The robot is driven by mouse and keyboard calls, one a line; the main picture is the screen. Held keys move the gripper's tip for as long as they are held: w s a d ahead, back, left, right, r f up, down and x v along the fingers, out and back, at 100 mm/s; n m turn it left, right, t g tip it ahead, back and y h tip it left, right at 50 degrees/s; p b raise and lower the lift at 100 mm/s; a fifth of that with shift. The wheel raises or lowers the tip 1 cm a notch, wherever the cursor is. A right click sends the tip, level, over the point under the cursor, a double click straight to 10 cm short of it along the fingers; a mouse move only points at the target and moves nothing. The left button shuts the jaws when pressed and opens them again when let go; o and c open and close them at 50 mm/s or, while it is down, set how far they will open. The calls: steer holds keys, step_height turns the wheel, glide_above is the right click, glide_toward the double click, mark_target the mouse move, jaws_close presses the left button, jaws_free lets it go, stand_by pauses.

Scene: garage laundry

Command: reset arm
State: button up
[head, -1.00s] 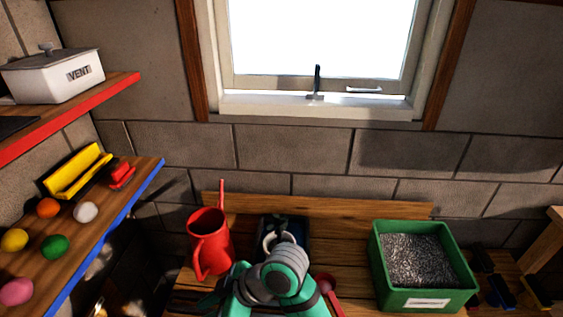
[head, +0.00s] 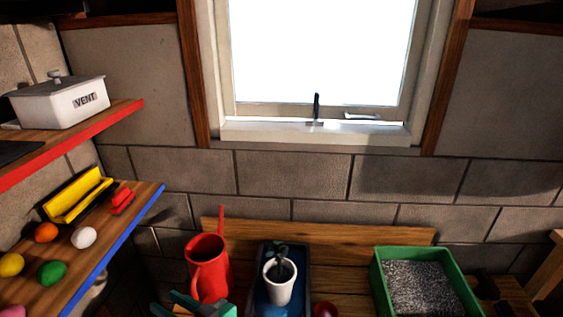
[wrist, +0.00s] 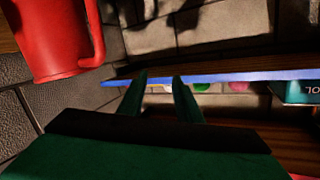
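My gripper (wrist: 159,80) shows in the wrist view with its two dark green fingers apart and nothing held between them. It points toward the blue-edged shelf (wrist: 230,77), which is beyond the fingertips.
A white pot with a plant (head: 279,287) stands in a dark blue tray (head: 262,260) on the wooden bench. A green bin of grey granules (head: 456,272) is to the right. The left shelf holds several coloured balls and a yellow object (head: 75,197). The window wall is behind.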

steer(key=s+d+f+m+t+h, duration=0.4)
steer(key=d+f+m+h, duration=0.15)
steer(key=f, duration=0.25)
steer(key=s+d+f+m+t+h, duration=0.3)
steer(key=s+d+f+m+h, duration=0.15)
steer(key=d+f+m, duration=0.25)
steer(key=s+d+n+h, duration=0.2)
steer(key=s+d, duration=0.4)
steer(key=s, duration=0.4)
steer(key=s+d+n+h, duration=0.2)
steer(key=s+d, duration=0.4)
steer(key=s, duration=0.4)
steer(key=shift+d+f+t, duration=0.3)
steer(key=shift+f, duration=0.05)
